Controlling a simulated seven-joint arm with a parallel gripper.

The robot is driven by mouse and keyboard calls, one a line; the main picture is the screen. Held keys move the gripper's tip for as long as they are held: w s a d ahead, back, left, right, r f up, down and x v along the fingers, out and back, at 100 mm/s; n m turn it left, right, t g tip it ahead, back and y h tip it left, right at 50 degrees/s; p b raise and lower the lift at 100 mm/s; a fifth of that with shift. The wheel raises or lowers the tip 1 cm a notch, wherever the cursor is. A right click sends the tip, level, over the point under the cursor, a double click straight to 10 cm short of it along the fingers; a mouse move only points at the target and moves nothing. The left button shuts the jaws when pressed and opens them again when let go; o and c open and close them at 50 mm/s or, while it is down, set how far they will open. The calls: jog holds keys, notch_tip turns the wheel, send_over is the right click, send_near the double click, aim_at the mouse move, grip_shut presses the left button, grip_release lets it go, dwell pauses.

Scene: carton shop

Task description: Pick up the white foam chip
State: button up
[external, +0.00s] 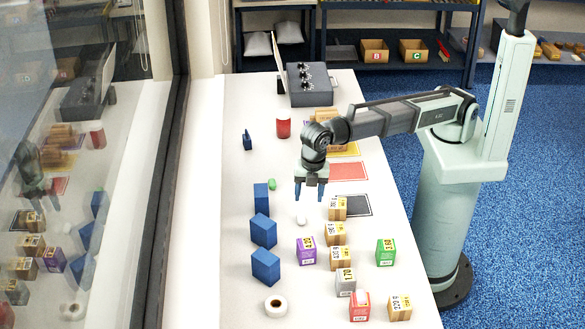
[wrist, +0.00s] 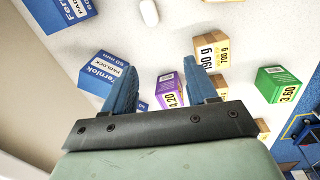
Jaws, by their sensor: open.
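The white foam chip (external: 301,220) is a small rounded piece lying on the white table, among the boxes, close below my gripper in the external view. In the wrist view my gripper (wrist: 160,67) is also open and empty.
Blue boxes (external: 263,231) stand left of the chip. A purple box (external: 306,251) and tan cartons (external: 337,208) stand close to its right and front. A green piece (external: 272,184), a red can (external: 283,128) and a tape roll (external: 276,306) are farther off.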

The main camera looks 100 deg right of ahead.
jog(key=r+n, duration=0.1)
send_over(301, 217)
jog(key=shift+g, duration=0.4)
notch_tip(301, 217, down, 14)
jog(key=shift+d+r, duration=0.1)
dwell(0.3)
grip_shut()
dwell(0.4)
jog(key=shift+r, duration=0.15)
